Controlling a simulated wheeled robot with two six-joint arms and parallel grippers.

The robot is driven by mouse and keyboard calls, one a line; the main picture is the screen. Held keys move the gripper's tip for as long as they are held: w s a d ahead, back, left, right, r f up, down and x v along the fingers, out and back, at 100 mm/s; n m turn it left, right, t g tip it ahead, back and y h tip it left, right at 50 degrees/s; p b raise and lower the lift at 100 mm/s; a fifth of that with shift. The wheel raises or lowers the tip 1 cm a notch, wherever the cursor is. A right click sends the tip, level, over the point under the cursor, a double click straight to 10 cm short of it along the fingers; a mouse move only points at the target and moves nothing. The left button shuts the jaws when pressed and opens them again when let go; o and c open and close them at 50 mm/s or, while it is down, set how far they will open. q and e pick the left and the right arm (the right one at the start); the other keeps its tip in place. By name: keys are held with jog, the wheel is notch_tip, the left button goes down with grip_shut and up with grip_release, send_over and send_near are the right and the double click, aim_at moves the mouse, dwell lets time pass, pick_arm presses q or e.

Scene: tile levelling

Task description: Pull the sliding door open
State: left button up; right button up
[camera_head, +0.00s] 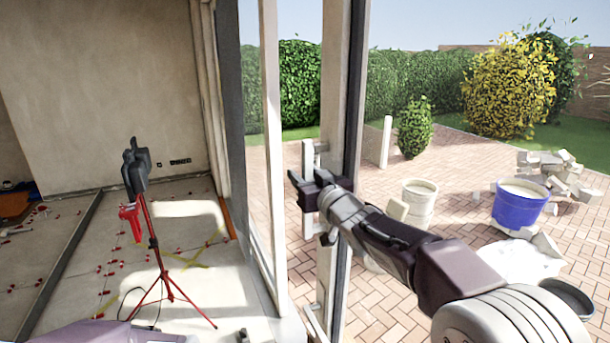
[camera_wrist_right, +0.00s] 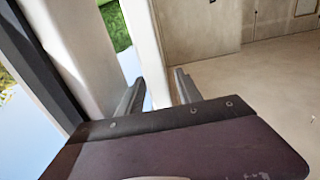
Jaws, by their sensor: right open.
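The sliding door's tall pale frame (camera_head: 335,100) with a dark edge stands at the middle of the head view. A pale vertical bar handle (camera_head: 308,157) is on the door; its lower part shows below my gripper. My right gripper (camera_head: 303,187) reaches in from the right at the handle's middle. In the right wrist view its two fingers (camera_wrist_right: 157,92) are apart, with the pale bar (camera_wrist_right: 143,45) between them. I cannot tell whether either finger touches it. My left gripper is not in view.
Inside at left, a red tripod (camera_head: 155,243) with a dark head stands on the floor among small red pieces. Outside on the brick paving are a blue tub (camera_head: 518,207), a white bucket (camera_head: 420,205) and a rubble pile (camera_head: 560,172). The paving beside the door is mostly clear.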

jog(key=shift+s+d+f, duration=0.1)
jog(key=shift+s, duration=0.1)
jog(key=b+v, duration=0.2)
jog(key=v, duration=0.6)
jog(key=shift+s, duration=0.25)
jog(key=shift+d, duration=0.15)
